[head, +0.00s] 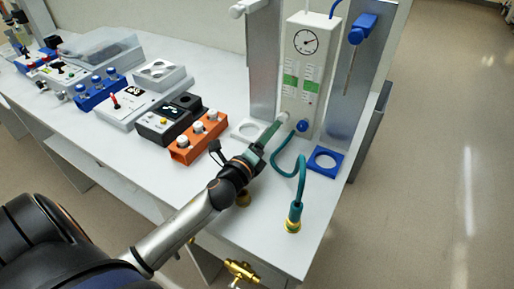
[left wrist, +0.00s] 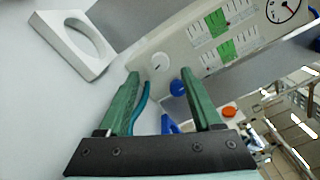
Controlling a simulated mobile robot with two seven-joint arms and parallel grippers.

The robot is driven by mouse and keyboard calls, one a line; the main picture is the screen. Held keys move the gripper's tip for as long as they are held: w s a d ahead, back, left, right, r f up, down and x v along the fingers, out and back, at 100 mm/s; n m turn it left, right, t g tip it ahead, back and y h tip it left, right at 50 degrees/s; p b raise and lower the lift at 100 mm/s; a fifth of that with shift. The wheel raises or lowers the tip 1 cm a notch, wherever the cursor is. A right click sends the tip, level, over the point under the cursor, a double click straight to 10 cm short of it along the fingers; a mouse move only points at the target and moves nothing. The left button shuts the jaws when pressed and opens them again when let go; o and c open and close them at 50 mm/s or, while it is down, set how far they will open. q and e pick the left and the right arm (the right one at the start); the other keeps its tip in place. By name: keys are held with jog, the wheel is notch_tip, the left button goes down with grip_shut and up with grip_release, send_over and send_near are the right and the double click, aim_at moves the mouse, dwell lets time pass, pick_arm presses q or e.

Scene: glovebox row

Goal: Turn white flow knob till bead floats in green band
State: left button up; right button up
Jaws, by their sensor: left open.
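The pale flow panel (head: 292,100) stands upright at the table's back, with a round dial on top and two scales with green bands (head: 290,82). No bead can be made out in either tube. The white flow knob (left wrist: 158,62) and the blue knob (left wrist: 177,88) sit low on its face; the blue knob also shows in the head view (head: 303,126). My left gripper (left wrist: 160,74) is open, its green fingers pointing at the panel. In the left wrist view the white knob appears between the fingertips, seemingly just beyond them; contact cannot be told. My right gripper is not in view.
A teal hose (head: 278,160) curls from the panel to a brass end on the table. A white ring holder (left wrist: 60,42) and a blue ring holder (head: 325,163) flank the panel. An orange box with white knobs (head: 198,138) stands left of my arm.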

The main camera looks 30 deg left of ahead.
pick_arm(q)
jog(key=s, duration=0.6)
jog(key=shift+s+d+b, duration=0.2)
jog(key=shift+s+b, duration=0.05)
jog(key=shift+b, duration=0.1)
